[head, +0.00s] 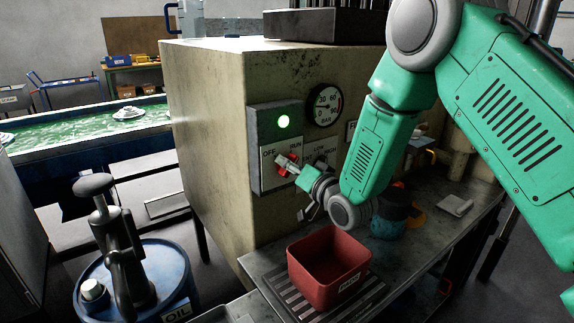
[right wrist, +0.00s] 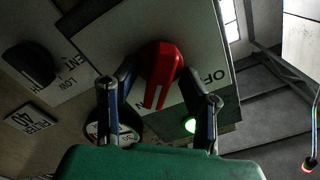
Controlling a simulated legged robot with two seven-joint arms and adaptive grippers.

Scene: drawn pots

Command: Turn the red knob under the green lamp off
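The red knob (head: 284,160) sits on the grey-edged switch plate (head: 266,178) on the beige cabinet, below the lit green lamp (head: 284,122). In the right wrist view the red knob (right wrist: 160,68) has a white line pointing down the picture, away from the OFF label at its right. The green lamp (right wrist: 189,125) glows below it there. My right gripper (head: 283,166) is at the knob and partly covers it. In the wrist view my right gripper (right wrist: 160,90) is open, with one finger on each side of the knob and gaps between. My left gripper is not in view.
A pressure gauge (head: 325,106) is right of the lamp. A black knob (right wrist: 30,64) is beside the red one. A red bin (head: 327,268) stands on the bench below my right arm. A blue oil drum (head: 150,285) with a pump stands at the front left.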

